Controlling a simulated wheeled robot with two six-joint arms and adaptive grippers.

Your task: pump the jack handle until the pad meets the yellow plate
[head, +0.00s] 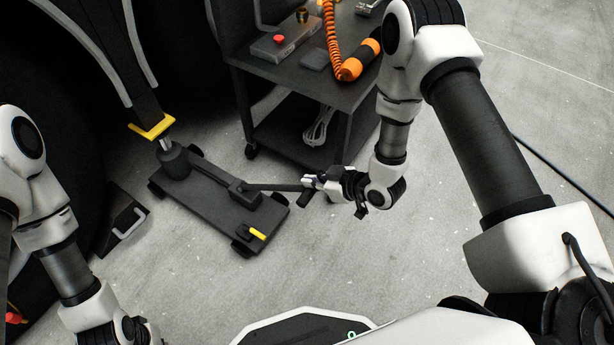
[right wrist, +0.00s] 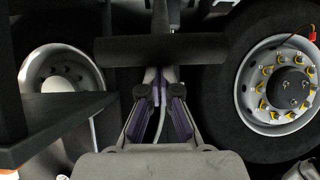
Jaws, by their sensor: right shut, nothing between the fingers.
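The dark floor jack (head: 215,205) lies on the concrete, with a round cylinder (head: 174,161) and a pale rod at its far left end. The yellow plate (head: 152,127) sits just above the rod. The pad is not clearly visible, and I cannot tell whether it touches the plate. The jack handle (head: 275,187) runs nearly level from its pivot toward the right. My right gripper (head: 314,183) is shut and empty at the handle's outer end. In the right wrist view, a dark crossbar (right wrist: 160,48) spans just beyond the closed fingers (right wrist: 160,90). My left gripper is out of view.
A dark cart (head: 310,80) stands behind the handle, with an orange tool (head: 360,60) and a box with a red button (head: 280,45) on top. A dark wedge with a handle (head: 122,222) lies left of the jack. Floor to the right is mostly clear.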

